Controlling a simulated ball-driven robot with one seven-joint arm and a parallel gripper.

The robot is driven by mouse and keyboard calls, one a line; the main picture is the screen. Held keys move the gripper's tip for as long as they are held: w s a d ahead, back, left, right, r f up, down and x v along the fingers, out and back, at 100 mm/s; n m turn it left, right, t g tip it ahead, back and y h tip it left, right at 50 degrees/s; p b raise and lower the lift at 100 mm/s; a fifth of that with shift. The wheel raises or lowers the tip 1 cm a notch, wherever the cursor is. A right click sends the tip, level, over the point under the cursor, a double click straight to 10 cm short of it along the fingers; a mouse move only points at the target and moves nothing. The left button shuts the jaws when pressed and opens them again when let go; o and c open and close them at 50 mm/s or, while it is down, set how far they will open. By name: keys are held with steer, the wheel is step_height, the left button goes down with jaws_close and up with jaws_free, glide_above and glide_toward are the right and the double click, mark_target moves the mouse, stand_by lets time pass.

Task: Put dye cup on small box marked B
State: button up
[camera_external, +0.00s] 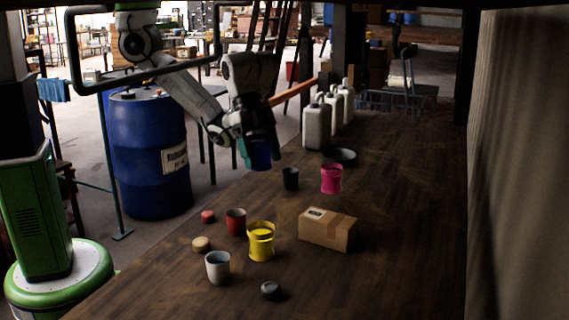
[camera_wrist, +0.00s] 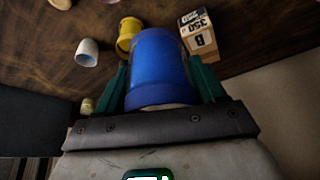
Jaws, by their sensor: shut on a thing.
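A blue dye cup (camera_external: 260,155) is held in my gripper (camera_external: 256,150), above the table's left edge in the external view. In the wrist view the blue cup (camera_wrist: 157,68) sits between the two green fingers of my gripper (camera_wrist: 160,88), which are shut on its sides. The inside of the cup is hidden. A small cardboard box (camera_external: 326,229) lies on the table, lower and to the right of the cup in the external view.
On the wooden table (camera_external: 390,180) stand a yellow cup (camera_external: 261,241), pink cup (camera_external: 331,179), dark cup (camera_external: 290,178), red cup (camera_external: 236,222) and pale cup (camera_external: 217,267). White jugs (camera_external: 316,127) and a dark dish (camera_external: 340,156) stand farther back. The table's right side is clear.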

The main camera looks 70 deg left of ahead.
steer(key=w+d+r+b, duration=0.1)
steer(key=w+d+b, duration=0.1)
steer(key=b, duration=0.1)
steer(key=shift+r+b, duration=0.15)
steer(key=shift+b, duration=0.15)
steer(key=b, duration=0.2)
glide_toward(336, 221)
steer(key=shift+s+d+f, duration=0.1)
steer(key=shift+d+f, duration=0.2)
steer(key=shift+d, duration=0.55)
steer(key=shift+w+d+f, duration=0.25)
steer(key=shift+w+f, duration=0.15)
steer(key=shift+f, duration=1.75)
steer(key=shift+f, duration=0.1)
steer(key=o, duration=1.2)
steer(key=shift+c, duration=0.2)
